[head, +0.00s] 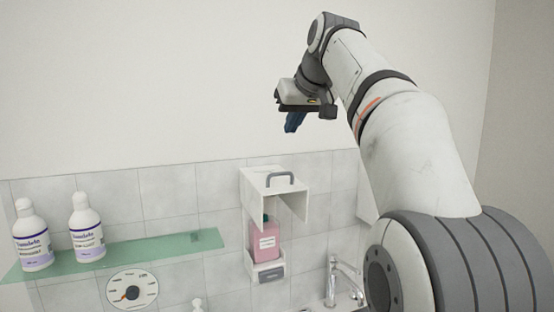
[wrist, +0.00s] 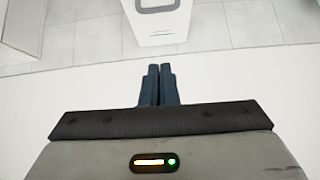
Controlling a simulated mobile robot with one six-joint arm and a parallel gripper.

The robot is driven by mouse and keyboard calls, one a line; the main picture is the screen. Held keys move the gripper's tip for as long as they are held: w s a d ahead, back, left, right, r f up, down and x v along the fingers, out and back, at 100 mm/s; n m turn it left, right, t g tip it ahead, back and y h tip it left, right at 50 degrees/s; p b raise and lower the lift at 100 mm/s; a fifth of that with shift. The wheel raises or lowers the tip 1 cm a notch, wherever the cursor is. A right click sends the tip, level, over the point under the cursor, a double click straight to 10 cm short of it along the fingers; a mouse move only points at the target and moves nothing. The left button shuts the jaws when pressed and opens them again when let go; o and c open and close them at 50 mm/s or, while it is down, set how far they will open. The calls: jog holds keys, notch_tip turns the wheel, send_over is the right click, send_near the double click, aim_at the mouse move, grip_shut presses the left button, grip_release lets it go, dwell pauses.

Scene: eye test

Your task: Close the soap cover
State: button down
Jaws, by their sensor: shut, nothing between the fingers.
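The soap dispenser is on the tiled wall, with its white cover (head: 277,196) swung up and open. A grey handle (head: 280,177) sits on the cover's upward-facing panel. Below the cover, a pink soap bottle (head: 267,240) stands exposed in a white holder (head: 265,269). My gripper (head: 292,124) is above the cover, clear of it, with its blue fingers pointing down. In the wrist view my gripper (wrist: 159,70) is shut and empty. The cover (wrist: 155,28) and part of its handle (wrist: 158,9) show at the top of that view, beyond the fingertips.
A green glass shelf (head: 150,248) at left holds two white bottles, one at the far left (head: 32,238) and one beside it (head: 86,230). A round dial (head: 132,289) is below the shelf. A chrome tap (head: 345,278) is at lower right. The wall above the tiles is bare.

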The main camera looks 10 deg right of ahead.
jog(key=p, duration=0.1)
send_over(282, 174)
jog(key=w, duration=0.2)
notch_tip(282, 174, down, 7)
jog(key=shift+a+r, duration=0.15)
jog(key=shift+r, duration=0.05)
jog(key=shift+s+f, duration=1)
jog(key=shift+f, duration=0.05)
jog(key=shift+s+d+f, duration=0.1)
jog(key=shift+d+f, duration=0.1)
jog(key=shift+f, duration=0.35)
jog(key=shift+f, duration=0.1)
